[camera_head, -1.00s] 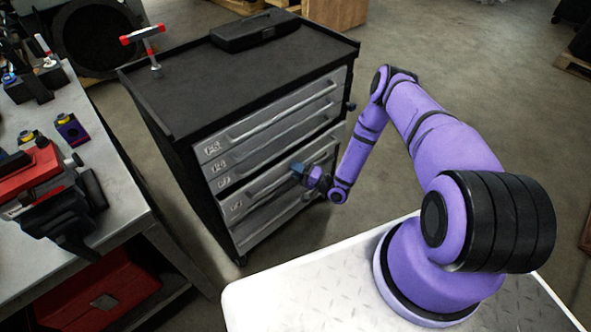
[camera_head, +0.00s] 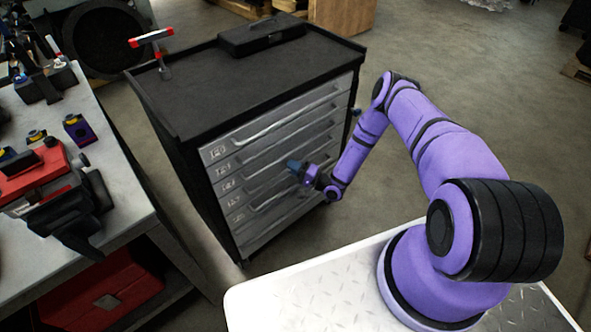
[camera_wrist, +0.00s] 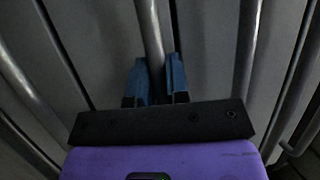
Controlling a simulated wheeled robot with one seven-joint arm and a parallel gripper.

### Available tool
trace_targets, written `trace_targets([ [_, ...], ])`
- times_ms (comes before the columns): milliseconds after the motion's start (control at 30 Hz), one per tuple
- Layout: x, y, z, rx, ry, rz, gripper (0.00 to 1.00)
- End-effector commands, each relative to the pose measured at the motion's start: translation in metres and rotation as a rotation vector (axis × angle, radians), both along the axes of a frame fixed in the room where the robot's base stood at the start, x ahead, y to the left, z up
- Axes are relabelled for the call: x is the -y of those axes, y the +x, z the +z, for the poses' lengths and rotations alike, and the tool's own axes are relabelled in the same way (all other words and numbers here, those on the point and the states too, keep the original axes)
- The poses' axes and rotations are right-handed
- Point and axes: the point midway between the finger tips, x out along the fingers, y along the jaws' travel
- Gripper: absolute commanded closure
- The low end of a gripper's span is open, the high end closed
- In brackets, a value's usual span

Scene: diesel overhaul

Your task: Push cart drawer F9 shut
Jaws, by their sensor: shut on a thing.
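The dark cart (camera_head: 182,165) has a stack of grey drawers on its front, each with a long bar handle. The small labels at their left ends are too blurred to read, so I cannot tell F9 by its label. My gripper (camera_head: 297,167) is at the front of a drawer in the middle of the stack. In the wrist view, the blue fingers of my gripper (camera_wrist: 160,78) are shut around a bar handle (camera_wrist: 152,38). The drawer fronts look flush with one another, with no clear gap showing. My wrist hides part of the gripped drawer's front.
A black case (camera_head: 262,35) and a red-tipped clamp (camera_head: 152,40) are on the cart top. A workbench (camera_head: 120,175) with a red vise (camera_head: 38,175) stands left, with a red toolbox (camera_head: 105,285) below. Open floor (camera_head: 480,90) lies right of the cart.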

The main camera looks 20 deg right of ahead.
Motion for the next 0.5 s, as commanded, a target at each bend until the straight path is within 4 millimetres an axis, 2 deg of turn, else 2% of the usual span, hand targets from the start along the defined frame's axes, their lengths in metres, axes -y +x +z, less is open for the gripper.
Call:
trace_targets([
  [67,-0.0006,0.0033,0.0009,0.002,-0.002,-0.003,1.00],
  [100,-0.0006,0.0036,0.0009,0.002,-0.002,-0.003,0.77],
  [133,-0.0006,0.0036,0.0009,0.003,-0.002,-0.004,0.75],
  [500,0.0017,0.0006,0.0006,0.003,-0.001,-0.003,0.75],
])
